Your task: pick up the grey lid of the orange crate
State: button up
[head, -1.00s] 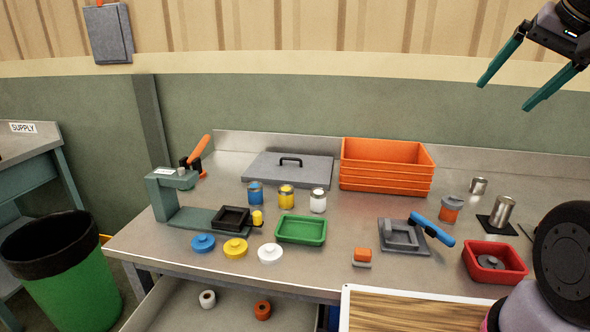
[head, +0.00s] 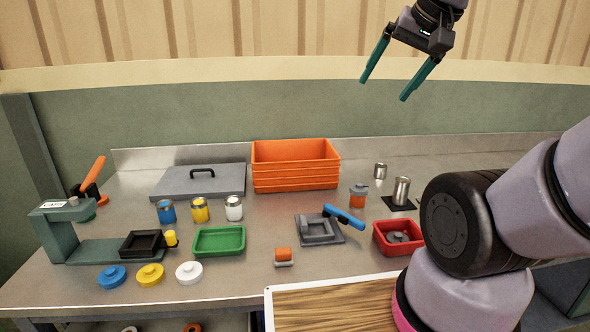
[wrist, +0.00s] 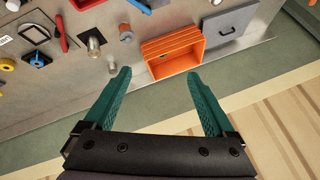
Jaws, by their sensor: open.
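The grey lid (head: 198,183) lies flat on the bench, left of the orange crate, with a black handle (head: 202,171) on top. The orange crate (head: 295,184) stands open at the back of the bench. In the wrist view the lid (wrist: 229,24) is at the upper right, beside the crate (wrist: 172,75). My gripper (head: 382,84) is open and empty, high above the bench, to the right of the crate and well away from the lid. Its two green fingers also show in the wrist view (wrist: 160,102), spread apart.
Blue, yellow and white jars (head: 200,210) stand just in front of the lid. A green tray (head: 219,241), a red tray (head: 398,239) and a metal cylinder (head: 401,190) are on the bench. The wall is close behind.

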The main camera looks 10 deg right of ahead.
jog(key=c, duration=0.6)
jog(key=w+a+r+n, duration=0.1)
jog(key=w+a+n, duration=0.2)
jog(key=w, duration=0.3)
jog(key=w+a+r+n+g, duration=0.1)
jog(key=w+a+n, duration=0.1)
jog(key=w, duration=0.3)
jog(key=w+a+r+n, duration=0.1)
jog(key=w+a+n, duration=0.2)
jog(key=w, duration=0.3)
jog(key=shift+c, duration=0.2)
jog(key=n+g+y, duration=0.4)
jog(key=n, duration=1.1)
send_over(202, 176)
jog(key=s+d, duration=0.2)
jog(key=d, duration=0.2)
notch_tip(202, 176, down, 34)
jog(key=shift+s+r, duration=0.15)
jog(key=shift+x, duration=3.05)
